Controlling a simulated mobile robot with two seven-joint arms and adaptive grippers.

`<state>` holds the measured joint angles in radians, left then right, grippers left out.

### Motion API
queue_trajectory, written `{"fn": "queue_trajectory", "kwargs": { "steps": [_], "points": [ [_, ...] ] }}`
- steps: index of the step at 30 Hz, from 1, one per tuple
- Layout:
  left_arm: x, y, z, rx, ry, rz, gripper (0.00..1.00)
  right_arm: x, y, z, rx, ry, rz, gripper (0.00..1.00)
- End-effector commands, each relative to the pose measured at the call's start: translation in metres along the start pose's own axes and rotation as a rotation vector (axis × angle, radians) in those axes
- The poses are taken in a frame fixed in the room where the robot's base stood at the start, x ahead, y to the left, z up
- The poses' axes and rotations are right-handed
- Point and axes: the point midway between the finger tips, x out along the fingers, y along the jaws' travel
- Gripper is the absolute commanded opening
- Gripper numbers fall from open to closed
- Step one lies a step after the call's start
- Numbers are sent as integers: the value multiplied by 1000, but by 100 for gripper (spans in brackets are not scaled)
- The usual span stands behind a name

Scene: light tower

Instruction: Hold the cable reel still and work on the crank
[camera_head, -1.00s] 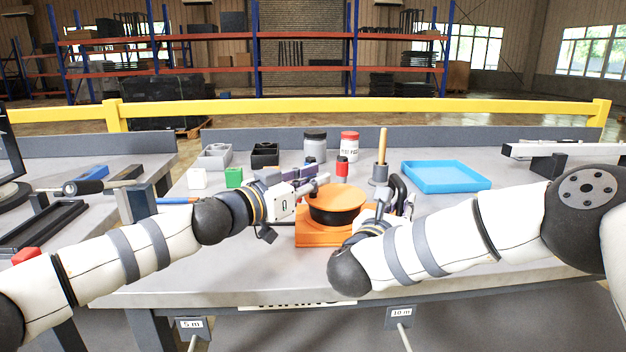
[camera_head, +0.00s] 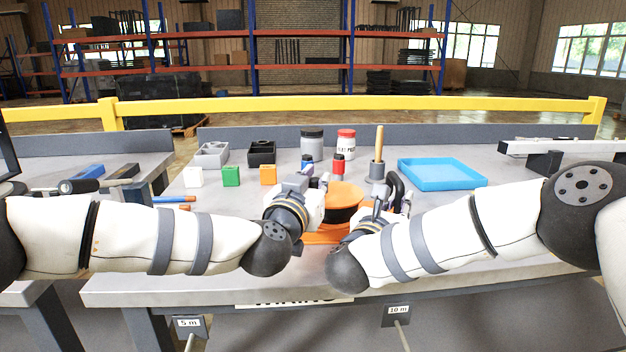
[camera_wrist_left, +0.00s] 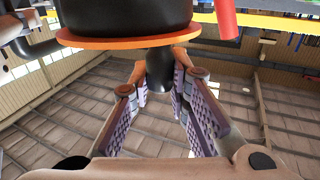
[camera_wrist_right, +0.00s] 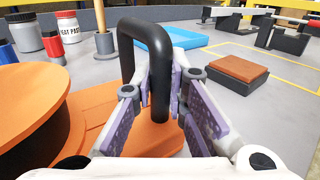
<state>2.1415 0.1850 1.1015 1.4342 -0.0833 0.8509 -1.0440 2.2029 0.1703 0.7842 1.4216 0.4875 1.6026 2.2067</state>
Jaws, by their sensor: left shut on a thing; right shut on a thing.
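The cable reel has an orange top disc (camera_head: 345,190), a black drum (camera_wrist_right: 58,140) and an orange base (camera_wrist_right: 150,138). A black U-shaped handle (camera_wrist_right: 148,42) stands on the base. My right gripper (camera_wrist_right: 158,88) is shut around the handle's near upright; it also shows in the head view (camera_head: 388,198). In the left wrist view, a dark knob (camera_wrist_left: 160,68) sticks out from the orange disc (camera_wrist_left: 125,43), apparently the crank's grip. My left gripper (camera_wrist_left: 160,88) is shut on this knob. In the head view, my left wrist hides the knob and the reel's left side.
Behind the reel stand a grey jar (camera_head: 312,146), a white jar with red lid (camera_head: 346,145), a red bottle (camera_head: 338,165) and a wooden rod in a holder (camera_head: 378,160). White, green and orange cubes (camera_head: 268,174) sit left. A blue tray (camera_head: 440,174) lies right.

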Motion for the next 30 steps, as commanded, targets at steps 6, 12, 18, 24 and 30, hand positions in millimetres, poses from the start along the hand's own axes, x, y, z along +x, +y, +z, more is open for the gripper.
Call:
{"fn": "queue_trajectory", "kwargs": {
  "steps": [6, 12, 18, 24, 30],
  "points": [
    [-2, 6, 2, -1, -4, -57, 0, -2, 4, 1, 2, -1, 12, 0],
    [-3, 5, 2, 1, -4, -78, 0, -3, 4, 1, 2, 0, 12, 0],
    [-3, 5, 2, 1, -4, -79, 0, -2, 4, 1, 2, 0, 12, 0],
    [-3, 4, 2, 1, -3, -80, 37, -2, 4, 0, 2, 0, 11, 0],
    [-3, 3, 1, 1, -1, -83, 38, -2, 3, 0, 2, 0, 8, 0]
  ]
}}
